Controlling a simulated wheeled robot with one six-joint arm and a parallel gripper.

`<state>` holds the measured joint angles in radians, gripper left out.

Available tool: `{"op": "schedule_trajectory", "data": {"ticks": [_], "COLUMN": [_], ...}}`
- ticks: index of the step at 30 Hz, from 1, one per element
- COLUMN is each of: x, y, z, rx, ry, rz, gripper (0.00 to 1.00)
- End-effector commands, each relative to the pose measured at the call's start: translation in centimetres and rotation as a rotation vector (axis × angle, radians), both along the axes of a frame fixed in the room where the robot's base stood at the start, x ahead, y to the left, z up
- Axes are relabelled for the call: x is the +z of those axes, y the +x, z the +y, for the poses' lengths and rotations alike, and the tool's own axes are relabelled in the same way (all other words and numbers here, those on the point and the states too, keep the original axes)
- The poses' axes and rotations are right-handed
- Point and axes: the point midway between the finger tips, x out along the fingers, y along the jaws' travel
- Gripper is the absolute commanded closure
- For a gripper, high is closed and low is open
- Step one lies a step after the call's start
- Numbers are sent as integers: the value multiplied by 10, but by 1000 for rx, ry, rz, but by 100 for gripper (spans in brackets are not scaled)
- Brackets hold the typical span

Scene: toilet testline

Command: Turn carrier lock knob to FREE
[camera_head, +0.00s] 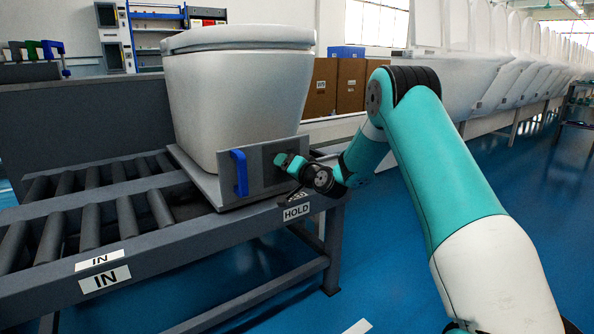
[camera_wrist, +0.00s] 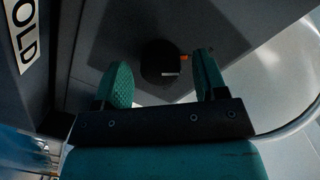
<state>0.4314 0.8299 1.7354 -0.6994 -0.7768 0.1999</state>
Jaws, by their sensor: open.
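The carrier lock knob (camera_wrist: 160,60) is a dark round knob on the grey carrier plate (camera_head: 262,165), with a white line and a small orange mark at its right side in the wrist view. My gripper (camera_wrist: 162,76) is open, with one teal finger on each side of the knob in that picture. I cannot tell whether the fingers touch it. In the head view my gripper (camera_head: 290,163) is close to the plate's front face and hides the knob. No FREE lettering can be read.
A white toilet (camera_head: 238,95) stands on the carrier over the roller conveyor (camera_head: 92,225). A blue handle (camera_head: 239,173) sticks out left of my gripper. A HOLD label (camera_head: 296,212) is on the conveyor frame below. Blue floor is open at the right.

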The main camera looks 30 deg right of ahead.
Motion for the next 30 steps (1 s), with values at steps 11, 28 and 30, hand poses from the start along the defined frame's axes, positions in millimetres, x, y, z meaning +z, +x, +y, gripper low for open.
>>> {"op": "schedule_trajectory", "data": {"ticks": [11,28,30], "x": [4,12,13], "y": [-73,-170,-172], "z": [-6,-9,-9], "rx": [-6,-2,-2], "ry": [4,1,0], "rz": [4,1,1], "gripper": [34,34,34]}}
